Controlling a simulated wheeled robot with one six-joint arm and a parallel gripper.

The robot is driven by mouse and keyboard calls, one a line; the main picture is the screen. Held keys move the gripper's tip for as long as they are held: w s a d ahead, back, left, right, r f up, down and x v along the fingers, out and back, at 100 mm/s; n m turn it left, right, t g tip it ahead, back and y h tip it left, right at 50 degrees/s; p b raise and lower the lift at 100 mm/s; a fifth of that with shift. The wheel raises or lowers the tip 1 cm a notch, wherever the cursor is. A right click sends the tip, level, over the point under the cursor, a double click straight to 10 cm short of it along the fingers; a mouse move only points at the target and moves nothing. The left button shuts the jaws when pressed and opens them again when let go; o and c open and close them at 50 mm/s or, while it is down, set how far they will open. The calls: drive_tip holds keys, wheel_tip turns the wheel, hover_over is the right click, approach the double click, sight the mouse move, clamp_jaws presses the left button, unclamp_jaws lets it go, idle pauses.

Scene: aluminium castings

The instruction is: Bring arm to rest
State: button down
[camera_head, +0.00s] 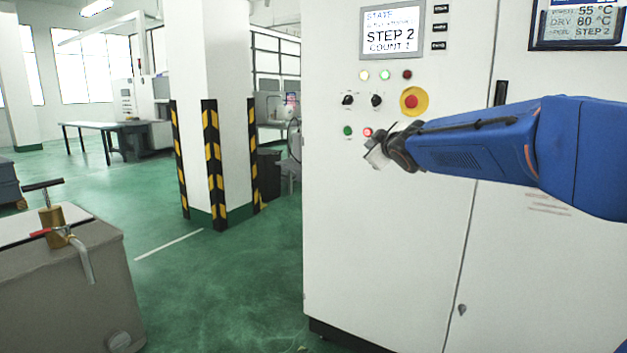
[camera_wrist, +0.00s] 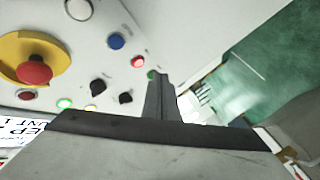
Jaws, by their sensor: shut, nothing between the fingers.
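My blue arm (camera_head: 480,143) reaches in from the right, across the front of a white control cabinet (camera_head: 390,250). My gripper (camera_head: 375,157) is at its left end, beside the lower row of buttons. In the wrist view my gripper (camera_wrist: 160,95) is shut, with nothing visible between its fingers. The fingertips appear near the green button (camera_wrist: 152,75) and red button (camera_wrist: 138,61); I cannot tell the gap to the panel. A blue button (camera_wrist: 116,40) and a white button (camera_wrist: 78,8) show only in the wrist view.
A red emergency stop (camera_head: 411,101) and two black knobs (camera_head: 376,100) sit above my gripper. The screen (camera_head: 391,30) reads STEP 2, COUNT 1. A pillar (camera_head: 208,100) with striped guards and a grey tank (camera_head: 70,285) with a tap stand left. Green floor (camera_head: 220,290) between is open.

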drive_tip(key=s+d+f+m+g, duration=0.1)
drive_tip(key=s+f+m+g, duration=0.2)
drive_tip(key=s+f, duration=0.7)
drive_tip(key=s+d+f+m+g+h, duration=0.1)
drive_tip(key=s+f, duration=1)
drive_tip(key=s, duration=1.2)
drive_tip(key=s+d+f+m+g, duration=0.2)
drive_tip(key=s+f+m+g, duration=0.3)
drive_tip(key=s+f, duration=0.6)
drive_tip(key=s+g, duration=0.2)
drive_tip(key=s, duration=0.4)
drive_tip(key=shift+d+f+m, duration=0.2)
drive_tip(key=shift+d+m, duration=0.05)
drive_tip(key=shift+m, duration=0.15)
